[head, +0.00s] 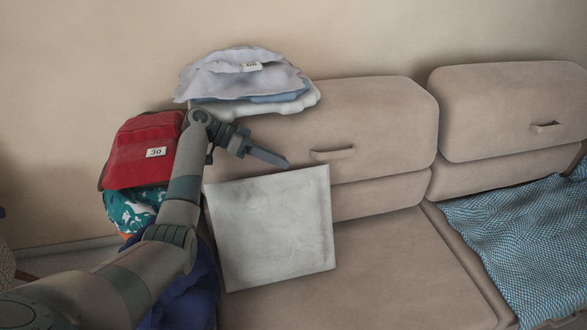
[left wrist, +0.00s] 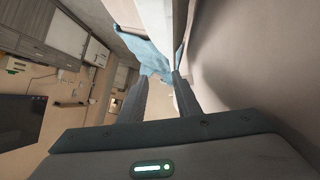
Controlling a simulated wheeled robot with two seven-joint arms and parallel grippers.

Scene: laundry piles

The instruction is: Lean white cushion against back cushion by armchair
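The white cushion (head: 272,228) stands tilted on the seat at the left end of the couch, its top edge near the beige back cushion (head: 385,120). Whether it touches the back cushion cannot be told. My left gripper (head: 284,163) is just above the white cushion's top edge, in front of the back cushion, pointing right. In the left wrist view its two fingers (left wrist: 159,76) are apart with nothing between them. My right gripper is in neither view.
A stack of folded clothes (head: 245,80) lies on top of the back cushion. A red bag (head: 143,150) marked 30 and teal patterned cloth (head: 130,208) are behind my left arm. A blue woven blanket (head: 525,240) covers the right seat.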

